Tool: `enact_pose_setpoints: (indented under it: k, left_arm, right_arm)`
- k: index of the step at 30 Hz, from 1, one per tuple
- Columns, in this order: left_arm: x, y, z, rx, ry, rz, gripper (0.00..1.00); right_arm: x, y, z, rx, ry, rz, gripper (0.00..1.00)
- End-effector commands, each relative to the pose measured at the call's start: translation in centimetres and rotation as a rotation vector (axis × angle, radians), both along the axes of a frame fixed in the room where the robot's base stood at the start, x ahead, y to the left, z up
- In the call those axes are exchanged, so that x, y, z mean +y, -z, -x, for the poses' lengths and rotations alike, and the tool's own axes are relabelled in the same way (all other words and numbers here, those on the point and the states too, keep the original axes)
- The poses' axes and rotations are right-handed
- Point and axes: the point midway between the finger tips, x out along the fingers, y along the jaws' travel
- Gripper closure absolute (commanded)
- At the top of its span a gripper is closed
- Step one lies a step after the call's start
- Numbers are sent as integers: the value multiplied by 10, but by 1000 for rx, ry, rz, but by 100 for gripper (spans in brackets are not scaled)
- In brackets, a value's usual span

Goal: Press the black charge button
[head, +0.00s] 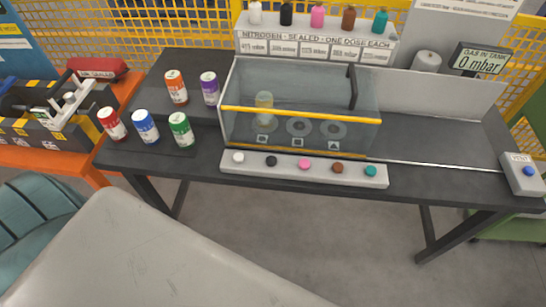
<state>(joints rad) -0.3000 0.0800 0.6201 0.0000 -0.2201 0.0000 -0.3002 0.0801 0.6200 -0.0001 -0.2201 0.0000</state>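The black charge button (271,161) sits on a light grey button strip (254,173) along the front edge of the dark table. It is second from the left, between a white button (238,158) and a pink button (304,165). A brown button (337,168) and a teal button (371,171) follow to the right. Nothing covers the black button. Neither of my grippers shows in the head view.
A clear chamber with a yellow bar (300,114) stands behind the strip, a yellowish canister (264,106) inside. Several coloured cans (145,126) stand left. A vent box (522,174) is at the right edge. The gas display (482,59) reads 0 mbar. The right tabletop is clear.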

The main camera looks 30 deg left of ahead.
Motion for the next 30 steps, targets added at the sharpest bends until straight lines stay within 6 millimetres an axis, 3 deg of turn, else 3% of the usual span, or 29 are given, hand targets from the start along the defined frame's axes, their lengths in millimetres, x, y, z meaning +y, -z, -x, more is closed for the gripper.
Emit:
enact_pose_setpoints:
  k: [9,20,30]
  left_arm:
    - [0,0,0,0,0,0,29]
    - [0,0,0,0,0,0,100]
    - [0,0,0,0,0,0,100]
  right_arm:
    - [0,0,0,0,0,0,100]
    - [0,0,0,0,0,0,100]
    - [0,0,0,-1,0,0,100]
